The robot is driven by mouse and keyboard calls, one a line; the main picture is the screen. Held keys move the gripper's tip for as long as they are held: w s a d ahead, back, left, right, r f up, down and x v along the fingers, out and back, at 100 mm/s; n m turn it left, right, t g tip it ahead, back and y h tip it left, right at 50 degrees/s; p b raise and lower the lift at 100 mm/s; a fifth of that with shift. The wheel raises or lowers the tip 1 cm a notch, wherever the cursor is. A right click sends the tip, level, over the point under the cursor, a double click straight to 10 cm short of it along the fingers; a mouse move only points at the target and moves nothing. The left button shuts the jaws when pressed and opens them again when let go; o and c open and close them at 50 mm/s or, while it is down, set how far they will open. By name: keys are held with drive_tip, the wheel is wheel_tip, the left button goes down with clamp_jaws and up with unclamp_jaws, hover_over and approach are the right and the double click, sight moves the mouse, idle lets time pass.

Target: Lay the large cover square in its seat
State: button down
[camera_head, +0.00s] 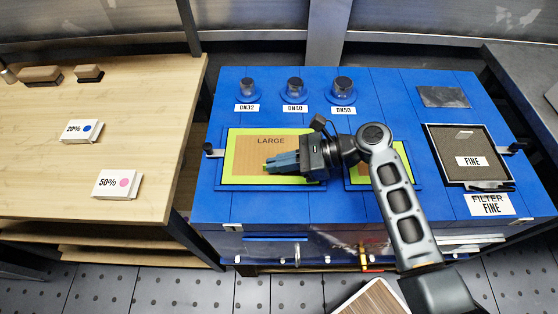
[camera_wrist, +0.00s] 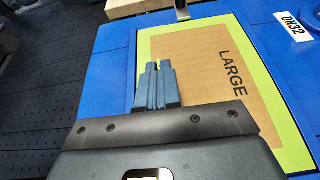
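A tan panel marked LARGE (camera_head: 245,150) lies within a yellow-green border (camera_head: 228,170) on the left of the blue bench top. I cannot tell whether it is the large cover or the floor of its seat. The same tan panel (camera_wrist: 205,60) fills the right of the wrist view. My gripper (camera_head: 267,165) reaches over this panel from the right, its blue fingers pointing left. In the wrist view the fingers (camera_wrist: 158,66) lie close together, with only a narrow slit and a sliver of yellow-green at the tips. I see no cover between them.
A second yellow-green bordered seat (camera_head: 404,158) is partly behind my arm. A dark framed FINE filter (camera_head: 450,142) is at right; DN32, DN40 and DN50 fittings (camera_head: 295,88) stand behind. A wood-grained board (camera_head: 375,300) shows at the bottom edge. A wooden table (camera_head: 60,190) stands left.

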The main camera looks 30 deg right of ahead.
idle(0.3)
drive_tip(key=c, duration=1.2)
unclamp_jaws()
drive_tip(key=shift+f, duration=0.1)
drive_tip(key=shift+c, duration=0.2)
drive_tip(key=shift+v, duration=3.95)
